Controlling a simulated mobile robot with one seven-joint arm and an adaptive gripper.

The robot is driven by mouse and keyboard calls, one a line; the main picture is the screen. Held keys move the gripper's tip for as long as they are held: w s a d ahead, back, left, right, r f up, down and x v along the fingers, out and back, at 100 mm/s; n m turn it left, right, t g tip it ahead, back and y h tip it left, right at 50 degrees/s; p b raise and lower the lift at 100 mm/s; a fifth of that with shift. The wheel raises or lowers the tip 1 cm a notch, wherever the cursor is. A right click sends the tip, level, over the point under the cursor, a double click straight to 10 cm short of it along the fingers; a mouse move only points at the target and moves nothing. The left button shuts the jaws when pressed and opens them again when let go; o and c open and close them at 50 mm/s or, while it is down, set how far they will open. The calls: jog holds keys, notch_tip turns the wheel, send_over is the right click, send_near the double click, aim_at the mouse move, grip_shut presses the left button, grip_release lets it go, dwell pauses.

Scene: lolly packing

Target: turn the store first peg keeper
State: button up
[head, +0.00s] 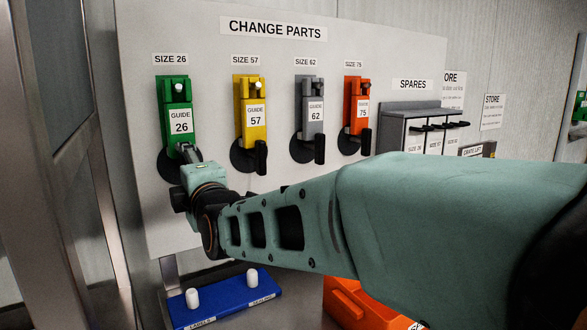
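The first peg on the left of the change parts board carries a green guide marked 26 (176,95), with a white knob at its top. Below it is the first peg's keeper (166,166), a black round disc partly hidden behind my gripper. Its handle is not clearly visible. My gripper (185,151) is at the keeper, just under the guide's lower end. The fingers are small and dark here, so I cannot tell whether they are shut on the handle.
Yellow 57 (251,95), grey 62 (313,100) and orange 75 (357,100) guides hang to the right, their black keeper handles pointing down. A spares rack (412,112) stands further right. A blue tray (228,306) and an orange box (355,305) lie below my arm.

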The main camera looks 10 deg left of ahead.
jog(key=shift+r, duration=0.15)
jog(key=o, duration=1.2)
jog(key=shift+c, duration=0.2)
jog(key=shift+m, duration=0.3)
